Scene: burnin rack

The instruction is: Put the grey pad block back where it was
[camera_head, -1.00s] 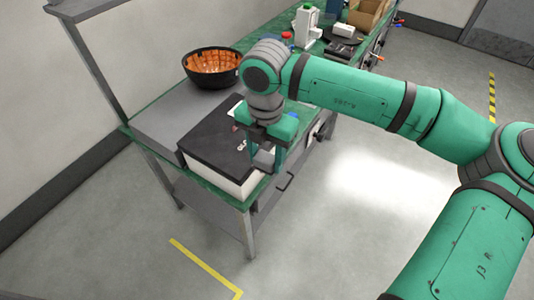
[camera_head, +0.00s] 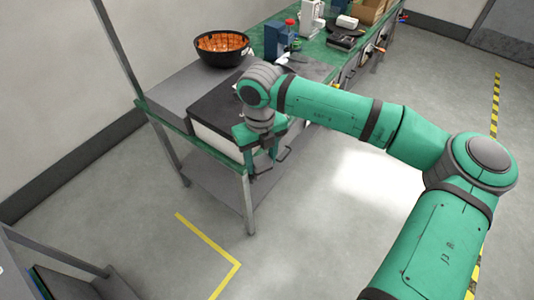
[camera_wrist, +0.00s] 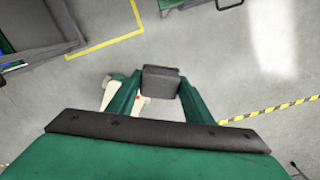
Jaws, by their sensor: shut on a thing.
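In the wrist view my gripper (camera_wrist: 155,92) is shut on the grey pad block (camera_wrist: 160,80), a dark grey squarish block between the two green fingers. The floor lies below it in that view. In the head view my gripper (camera_head: 262,150) hangs at the front edge of the bench, next to the black-topped white box. The grey block (camera_head: 263,162) shows only in small part there, under the gripper, and the arm hides much of it.
The black-topped box (camera_head: 213,108) stands on the green bench's near end. A black bowl of orange pieces (camera_head: 222,48) is behind it. A blue device (camera_head: 276,40) and other items stand farther along. A grey shelf unit (camera_head: 60,262) is at lower left, with open floor between.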

